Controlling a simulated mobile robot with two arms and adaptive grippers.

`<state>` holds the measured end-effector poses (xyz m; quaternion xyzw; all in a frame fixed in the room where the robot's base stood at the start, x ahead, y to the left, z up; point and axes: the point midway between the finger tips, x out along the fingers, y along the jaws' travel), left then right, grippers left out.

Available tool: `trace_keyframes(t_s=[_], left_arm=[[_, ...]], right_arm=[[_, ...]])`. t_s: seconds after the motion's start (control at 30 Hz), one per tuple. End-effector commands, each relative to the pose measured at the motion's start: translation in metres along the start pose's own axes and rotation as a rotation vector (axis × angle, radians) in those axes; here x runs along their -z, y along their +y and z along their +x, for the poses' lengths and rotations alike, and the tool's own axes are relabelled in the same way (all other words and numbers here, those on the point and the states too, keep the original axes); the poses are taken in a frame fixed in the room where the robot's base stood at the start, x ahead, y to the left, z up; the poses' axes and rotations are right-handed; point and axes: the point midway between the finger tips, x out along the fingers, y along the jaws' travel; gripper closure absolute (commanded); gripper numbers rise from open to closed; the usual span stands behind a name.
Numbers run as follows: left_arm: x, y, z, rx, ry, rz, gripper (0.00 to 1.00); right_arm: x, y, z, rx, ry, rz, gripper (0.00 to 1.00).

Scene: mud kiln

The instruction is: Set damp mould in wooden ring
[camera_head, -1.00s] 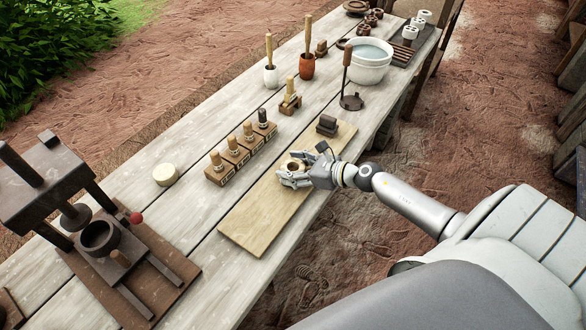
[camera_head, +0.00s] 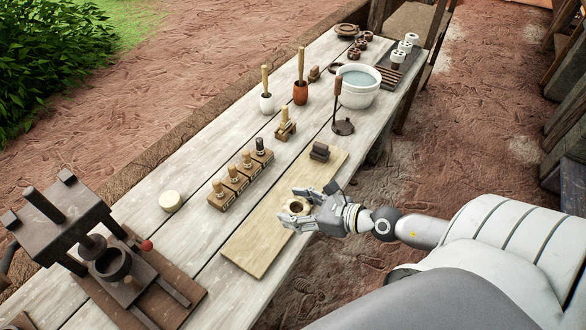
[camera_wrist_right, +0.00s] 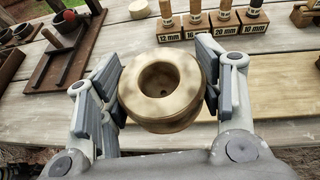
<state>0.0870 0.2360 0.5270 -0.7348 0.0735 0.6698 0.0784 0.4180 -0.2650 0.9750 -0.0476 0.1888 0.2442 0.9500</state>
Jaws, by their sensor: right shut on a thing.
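A round tan mould (camera_wrist_right: 162,82) with mottled damp-looking patches, a wide hollow and a small hole at its bottom is between the fingers of my right gripper (camera_wrist_right: 158,88). The gripper is shut on its sides. In the head view, the right gripper (camera_head: 301,208) and the mould (camera_head: 295,207) are over the front edge of a pale wooden board (camera_head: 258,245). I cannot tell whether the mould touches the board. A dark round ring or cup (camera_head: 112,264) sits in the press at the left. I cannot tell which thing is the wooden ring. My left gripper is out of view.
The dark press (camera_head: 62,220) stands at the table's left end. A row of labelled wooden blocks with pegs (camera_head: 238,180) is behind the board. A dark block (camera_head: 320,152) lies on the board's far end. A white water bowl (camera_head: 358,90) stands farther back.

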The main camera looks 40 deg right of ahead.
Motion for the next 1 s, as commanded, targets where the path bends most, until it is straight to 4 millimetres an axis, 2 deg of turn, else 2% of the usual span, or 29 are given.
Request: trace_keyframes(t_s=[0.23,0.47,0.6,0.7,0.83,1.0], left_arm=[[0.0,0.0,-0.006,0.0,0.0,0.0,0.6],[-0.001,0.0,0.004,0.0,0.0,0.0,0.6],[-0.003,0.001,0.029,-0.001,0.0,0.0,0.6],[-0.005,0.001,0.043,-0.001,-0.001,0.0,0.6],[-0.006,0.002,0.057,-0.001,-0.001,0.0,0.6],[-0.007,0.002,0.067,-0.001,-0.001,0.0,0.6]], right_arm=[[-0.003,0.008,-0.008,0.002,-0.002,-0.002,0.7],[-0.013,0.011,0.001,-0.027,-0.007,-0.014,0.7],[-0.047,0.021,0.015,-0.128,-0.012,-0.067,0.7],[-0.07,0.033,0.016,-0.211,-0.01,-0.098,0.7],[-0.092,0.047,0.011,-0.302,-0.008,-0.134,0.7],[-0.107,0.06,0.001,-0.383,-0.004,-0.163,0.7]])
